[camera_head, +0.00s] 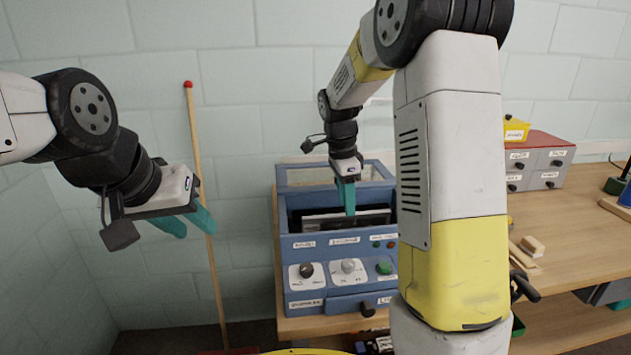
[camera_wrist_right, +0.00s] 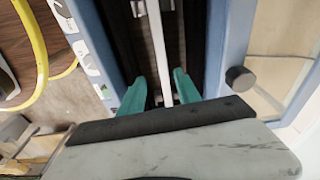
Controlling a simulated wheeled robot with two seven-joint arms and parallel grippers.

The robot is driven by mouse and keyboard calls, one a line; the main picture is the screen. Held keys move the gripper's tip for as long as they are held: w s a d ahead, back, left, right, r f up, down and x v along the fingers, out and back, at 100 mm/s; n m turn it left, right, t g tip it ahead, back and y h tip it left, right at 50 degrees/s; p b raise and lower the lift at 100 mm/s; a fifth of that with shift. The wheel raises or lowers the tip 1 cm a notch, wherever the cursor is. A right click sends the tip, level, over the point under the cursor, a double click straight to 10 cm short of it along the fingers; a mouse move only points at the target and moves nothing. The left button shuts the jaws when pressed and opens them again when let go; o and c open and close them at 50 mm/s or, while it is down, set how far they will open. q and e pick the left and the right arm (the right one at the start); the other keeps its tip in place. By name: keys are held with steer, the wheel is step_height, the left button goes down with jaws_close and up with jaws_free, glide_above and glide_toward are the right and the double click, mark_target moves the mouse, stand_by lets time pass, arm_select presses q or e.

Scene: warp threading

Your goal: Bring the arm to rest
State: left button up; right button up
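My right gripper (camera_head: 347,198) is over the open top of a blue machine (camera_head: 328,253), pointing down. In the right wrist view, its teal fingers (camera_wrist_right: 166,92) are apart, one on each side of a pale bar (camera_wrist_right: 158,40) as seen from above. The bar runs inside the machine's dark slot, and no finger visibly touches it. How deep the fingertips reach is hard to tell. My left gripper (camera_head: 190,222) hangs at the left in front of the wall, clear of the machine, with its teal fingers apart and nothing between them.
The machine has knobs, a green button (camera_head: 384,268) and a clear raised lid (camera_head: 325,175). It stands on a wooden bench (camera_head: 570,235). A red-tipped pole (camera_head: 195,130) leans on the wall behind my left gripper. A drawer cabinet (camera_head: 540,160) stands at the right. A yellow hoop (camera_wrist_right: 40,55) shows in the wrist view.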

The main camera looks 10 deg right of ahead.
steer(key=s+r+n+t+y, duration=0.1)
steer(key=s+r+n+t, duration=0.1)
steer(key=s+n, duration=0.3)
steer(key=s+a+r+n+t+y, duration=0.1)
steer(key=s+r+n, duration=0.4)
steer(key=s, duration=0.5)
steer(key=s+r+n+t+y, duration=0.1)
steer(key=s+r+n+t, duration=0.2)
steer(key=s+n, duration=0.4)
steer(key=shift+s+a+r+y, duration=0.25)
steer(key=shift+s+r+y, duration=0.05)
steer(key=shift+s+r, duration=0.45)
